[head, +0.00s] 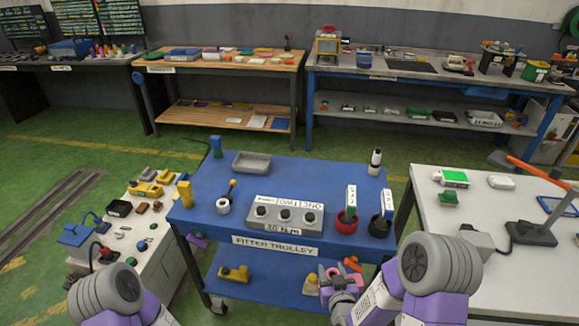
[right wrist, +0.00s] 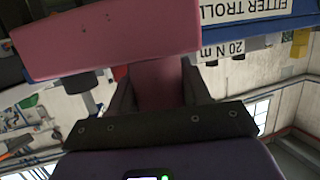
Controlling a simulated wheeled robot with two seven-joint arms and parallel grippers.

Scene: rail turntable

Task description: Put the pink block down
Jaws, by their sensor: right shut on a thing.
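The pink block (right wrist: 110,42) fills the upper left of the right wrist view, gripped between the dark fingers. In the head view only a small pink part of it (head: 333,272) shows at the fingertips. My right gripper (head: 340,283) is shut on the block, in front of the blue fitter trolley (head: 300,172), below its top and over the lower shelf in the picture. I cannot tell the gap to the shelf. My left arm shows at bottom left, but its gripper is out of view.
The trolley top carries a grey tray (head: 252,162), a grey box with black knobs (head: 287,215), a red cup (head: 346,222) and a black cup (head: 380,226). Its middle is clear. A yellow part (head: 234,273) lies on the lower shelf. White tables stand on both sides.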

